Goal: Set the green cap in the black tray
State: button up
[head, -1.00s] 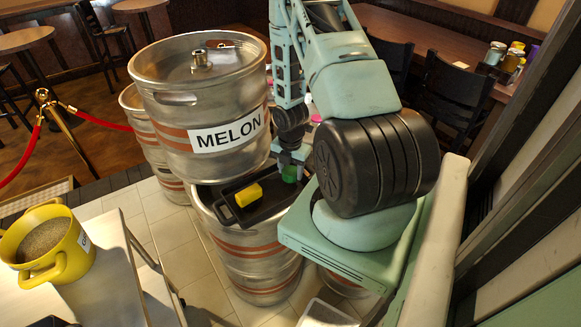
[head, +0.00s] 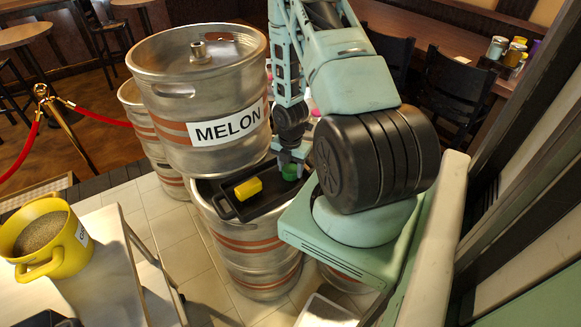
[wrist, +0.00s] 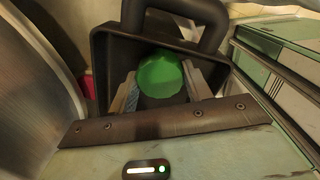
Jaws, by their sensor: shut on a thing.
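The green cap (head: 290,173) is between the fingers of my gripper (head: 291,160), at the far right end of the black tray (head: 262,208). In the wrist view the cap (wrist: 160,76) is a round green shape gripped from both sides by my gripper's fingers (wrist: 160,88). The black tray (wrist: 101,62) lies beneath it, with its handle at the top. I cannot tell whether the cap touches the tray floor. The tray rests on top of a steel keg (head: 250,240).
A yellow block (head: 248,188) lies in the tray's left part. A tall keg labelled MELON (head: 195,100) stands close behind the tray on the left. A yellow pot (head: 42,238) sits on a pale table at lower left. Jars (head: 508,50) stand at the far right.

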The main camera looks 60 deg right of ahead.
aim_at(291, 168)
jog(key=shift+f, duration=0.2)
jog(key=o, duration=1.3)
jog(key=shift+o, duration=0.2)
jog(key=shift+r, duration=0.1)
jog(key=shift+r+p, duration=3.75)
jog(key=shift+r, duration=0.7)
